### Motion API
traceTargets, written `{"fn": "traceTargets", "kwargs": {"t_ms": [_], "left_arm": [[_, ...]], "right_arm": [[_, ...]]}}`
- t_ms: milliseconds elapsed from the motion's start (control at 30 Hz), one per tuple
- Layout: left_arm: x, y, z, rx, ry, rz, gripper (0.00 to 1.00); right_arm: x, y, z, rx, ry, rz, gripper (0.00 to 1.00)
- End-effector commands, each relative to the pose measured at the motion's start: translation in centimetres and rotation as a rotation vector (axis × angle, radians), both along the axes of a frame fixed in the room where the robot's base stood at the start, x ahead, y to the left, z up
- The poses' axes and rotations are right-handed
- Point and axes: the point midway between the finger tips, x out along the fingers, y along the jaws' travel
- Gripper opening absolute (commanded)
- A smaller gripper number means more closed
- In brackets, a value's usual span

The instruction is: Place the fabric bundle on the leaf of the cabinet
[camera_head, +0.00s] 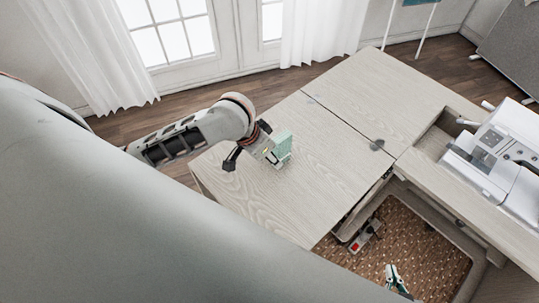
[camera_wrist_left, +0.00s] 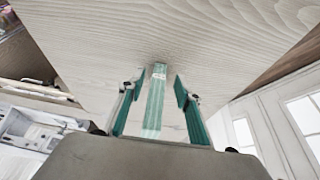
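The fabric bundle (camera_head: 283,147) is a pale green folded block standing on the light wood leaf (camera_head: 310,177) of the cabinet. In the left wrist view the bundle (camera_wrist_left: 156,92) is a green striped strip with a small white label, between the fingers. My left gripper (camera_wrist_left: 158,88) is open around it, with a gap on each side; in the head view this gripper (camera_head: 268,150) is beside the bundle, its fingers mostly hidden.
A white sewing machine (camera_head: 505,155) sits in the cabinet recess at the right. A hinge (camera_head: 377,145) lies at the seam beside the rear tabletop (camera_head: 385,90), which is bare. The leaf is clear around the bundle. Windows and white curtains (camera_head: 325,30) stand behind.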

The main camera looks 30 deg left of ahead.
Motion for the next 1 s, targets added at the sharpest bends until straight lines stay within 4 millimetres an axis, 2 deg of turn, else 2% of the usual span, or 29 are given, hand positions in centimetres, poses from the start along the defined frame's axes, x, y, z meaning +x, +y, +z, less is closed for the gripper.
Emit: {"fn": "traceTargets", "kwargs": {"t_ms": [133, 267, 500, 700, 833, 1000], "left_arm": [[0.0, 0.0, 0.5, 0.000, -0.002, -0.001, 0.34], [-0.5, 0.3, 2.0, 0.000, -0.005, -0.002, 0.34], [-2.1, 1.2, 6.6, 0.003, -0.007, -0.003, 0.34], [-3.4, 1.8, 9.7, 0.002, -0.005, -0.002, 0.34], [-3.8, 1.9, 10.9, 0.001, -0.004, -0.001, 0.34], [-4.1, 2.0, 11.4, 0.001, -0.001, -0.001, 0.34]], "right_arm": [[-0.1, 0.0, 0.0, 0.000, 0.001, 0.001, 0.00], [-0.1, 0.0, 0.0, 0.000, 0.001, 0.001, 0.00], [-0.1, -0.2, -0.1, -0.006, 0.002, 0.005, 0.00], [-0.2, -0.4, -0.1, -0.012, 0.002, 0.009, 0.00], [-0.2, -0.4, -0.1, -0.012, 0.002, 0.009, 0.00], [-0.1, -0.4, -0.1, -0.010, 0.002, 0.008, 0.00]]}}
